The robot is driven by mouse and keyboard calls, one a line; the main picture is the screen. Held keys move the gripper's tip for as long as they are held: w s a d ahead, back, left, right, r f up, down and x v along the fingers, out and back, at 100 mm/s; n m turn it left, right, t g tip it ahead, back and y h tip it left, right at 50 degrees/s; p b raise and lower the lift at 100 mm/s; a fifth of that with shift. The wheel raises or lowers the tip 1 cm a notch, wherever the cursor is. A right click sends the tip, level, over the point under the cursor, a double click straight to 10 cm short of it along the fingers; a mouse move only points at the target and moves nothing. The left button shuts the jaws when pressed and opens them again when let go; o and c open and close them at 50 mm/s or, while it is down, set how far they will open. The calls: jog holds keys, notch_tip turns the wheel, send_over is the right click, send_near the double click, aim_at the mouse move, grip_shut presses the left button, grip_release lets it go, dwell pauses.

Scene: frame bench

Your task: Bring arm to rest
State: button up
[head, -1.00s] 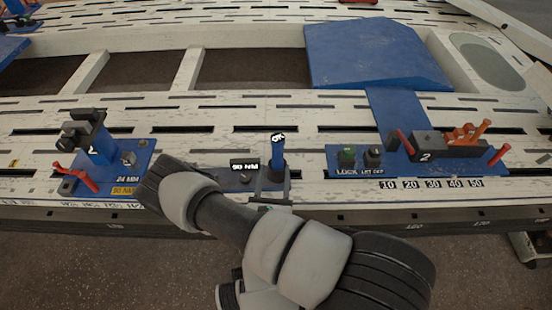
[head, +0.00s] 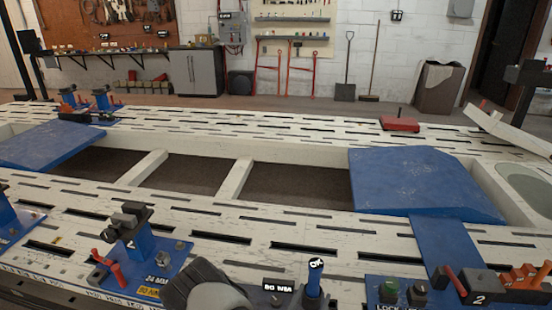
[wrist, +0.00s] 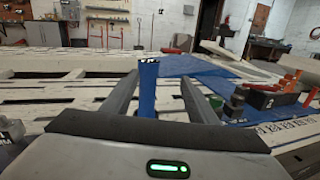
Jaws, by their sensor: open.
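My gripper (wrist: 161,82) is open in the wrist view, its two grey fingers spread apart. A blue post (wrist: 148,92) with a lettered cap shows between the fingers; I cannot tell how near they are to it. In the head view the same post (head: 312,290) stands at the bottom edge, marked OK. A dark and pale grey part of my arm (head: 208,288) shows left of it, cut off by the frame. The fingers are not seen there.
The slotted white frame bench (head: 330,232) fills the front. A blue station marked 2 (head: 478,300) stands right, a blue clamp station (head: 137,245) left. A blue ramp plate (head: 420,180) and a red box (head: 399,123) lie farther back. Open gaps lie between the rails.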

jog(key=s+d+r+m+g+h, duration=0.1)
jog(key=d+r+m+g+h, duration=0.4)
jog(key=r, duration=0.3)
jog(key=s+d+r+m+g+h, duration=0.1)
jog(key=d+r+m+g+h, duration=0.3)
jog(key=r+m, duration=0.4)
jog(key=s+d+r+m+g+y, duration=0.3)
jog(key=s+r+m+g+y, duration=0.55)
jog(key=s+r+m, duration=0.3)
jog(key=s+a+r+m+t+y, duration=0.3)
jog(key=a+r+y, duration=0.1)
jog(key=a+r, duration=0.15)
jog(key=s+a+r+m+t+y, duration=0.3)
jog(key=a+r+t+y, duration=0.1)
jog(key=r, duration=0.2)
notch_tip(320, 180, up, 22)
jog(key=p, duration=2.2)
jog(key=shift+w, duration=0.2)
jog(key=shift+g, duration=0.25)
